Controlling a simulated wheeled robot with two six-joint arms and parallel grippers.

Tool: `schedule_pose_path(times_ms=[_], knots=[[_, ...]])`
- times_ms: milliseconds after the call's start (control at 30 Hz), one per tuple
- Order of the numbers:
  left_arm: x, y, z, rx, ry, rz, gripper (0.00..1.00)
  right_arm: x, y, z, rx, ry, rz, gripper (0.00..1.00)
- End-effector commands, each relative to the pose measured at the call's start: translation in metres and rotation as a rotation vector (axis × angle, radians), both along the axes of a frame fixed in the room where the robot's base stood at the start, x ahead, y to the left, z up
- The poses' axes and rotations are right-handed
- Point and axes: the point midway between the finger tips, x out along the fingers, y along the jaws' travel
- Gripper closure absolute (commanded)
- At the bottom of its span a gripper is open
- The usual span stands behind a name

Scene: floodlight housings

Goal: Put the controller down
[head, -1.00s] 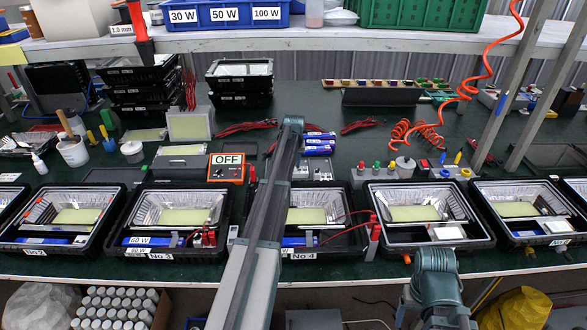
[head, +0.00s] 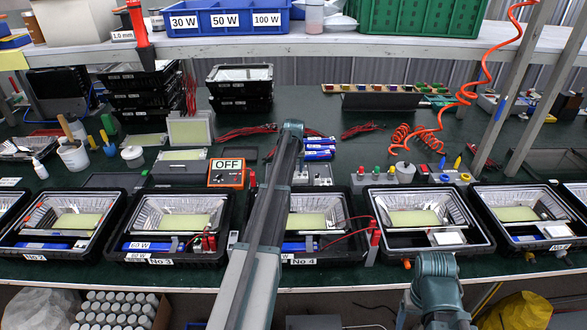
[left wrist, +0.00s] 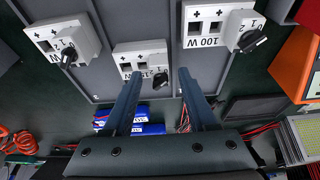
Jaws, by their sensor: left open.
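My left gripper (left wrist: 162,88) is open in the left wrist view. Its two fingers stand apart over a grey panel and frame a white block with a black knob (left wrist: 160,78) on the middle marked plate (left wrist: 140,50). Whether the fingers touch the block cannot be told. Two similar white blocks with knobs (left wrist: 238,27) (left wrist: 82,43) sit on plates either side, the right one marked 100 W. Which block is the controller is not clear. In the head view my left forearm hides the gripper. My right arm rises at the bottom, but its fingers do not show.
An orange box marked OFF (head: 227,172) stands left of my left arm. Blue packs (head: 320,147) lie behind the panels. Black trays with floodlight housings (head: 177,222) line the front edge. A coiled orange hose (head: 425,135) hangs at the right.

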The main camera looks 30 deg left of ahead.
Motion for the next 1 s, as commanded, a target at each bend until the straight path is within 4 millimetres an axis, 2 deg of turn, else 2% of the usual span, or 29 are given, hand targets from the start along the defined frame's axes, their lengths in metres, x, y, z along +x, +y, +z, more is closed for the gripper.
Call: schedule_pose_path(times_ms=[267, 700, 833, 1000], knots=[[-0.008, -0.005, 0.034, 0.0, 0.0, 0.0, 0.42, 0.0, 0.0, 0.034, 0.0, 0.0, 0.0, 0.26], [-0.026, -0.016, 0.101, 0.0, 0.0, 0.0, 0.42, 0.0, 0.0, 0.101, 0.0, 0.0, 0.0, 0.26], [-0.029, -0.018, 0.112, 0.0, 0.0, 0.0, 0.42, 0.0, 0.0, 0.112, 0.0, 0.0, 0.0, 0.26], [-0.03, -0.018, 0.114, 0.0, 0.0, 0.0, 0.42, 0.0, 0.0, 0.114, 0.0, 0.0, 0.0, 0.26]])
